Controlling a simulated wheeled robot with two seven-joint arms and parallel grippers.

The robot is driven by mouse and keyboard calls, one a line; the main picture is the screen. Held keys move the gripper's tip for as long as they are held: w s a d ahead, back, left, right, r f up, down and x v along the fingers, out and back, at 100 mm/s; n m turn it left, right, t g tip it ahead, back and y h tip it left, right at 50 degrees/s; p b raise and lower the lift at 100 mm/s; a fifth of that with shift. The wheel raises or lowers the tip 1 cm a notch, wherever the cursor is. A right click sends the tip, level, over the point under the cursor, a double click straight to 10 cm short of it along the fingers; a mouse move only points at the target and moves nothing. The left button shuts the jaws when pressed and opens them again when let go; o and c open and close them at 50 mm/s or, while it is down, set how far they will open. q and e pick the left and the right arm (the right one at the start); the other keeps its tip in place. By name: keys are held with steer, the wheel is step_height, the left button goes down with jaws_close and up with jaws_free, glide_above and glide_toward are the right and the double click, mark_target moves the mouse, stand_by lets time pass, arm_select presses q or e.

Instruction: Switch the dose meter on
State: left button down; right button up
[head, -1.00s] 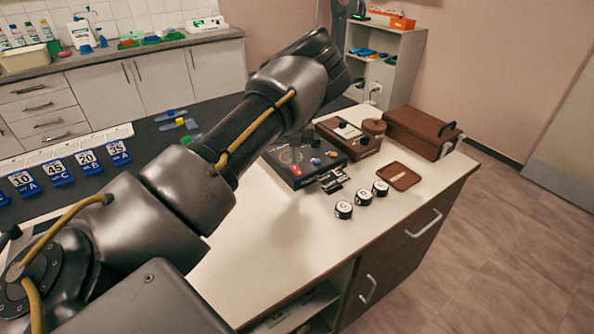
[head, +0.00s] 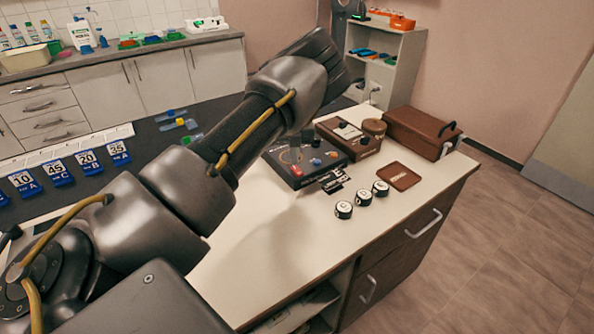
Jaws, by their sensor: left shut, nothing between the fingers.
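A brown case with a pale meter face and a dark knob (head: 347,131), which looks like the dose meter, stands on the white counter. Its left end is close to my wrist. I cannot read its switch or display. My left gripper (head: 307,136) is shut and empty, above the back of the black box. It is mostly hidden behind my own wrist; I cannot tell whether it touches anything. My right gripper is not in view.
Several black-and-white knobs (head: 362,198) and a brown tray (head: 398,176) lie on the counter (head: 285,225). A brown case with a handle (head: 420,130) stands at the back right. Blue number stands (head: 88,162) line the left. The counter's front middle is clear.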

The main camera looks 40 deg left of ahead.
mark_target(295, 168)
arm_select(q)
steer(key=shift+f+b, duration=0.5)
steer(key=shift+f, duration=0.55)
stand_by(0.9)
steer(key=shift+s+r, duration=0.1)
steer(key=shift+r+p, duration=0.95)
step_height(295, 168, up, 5)
steer(key=p, duration=0.4)
steer(key=shift+d+f, duration=0.1)
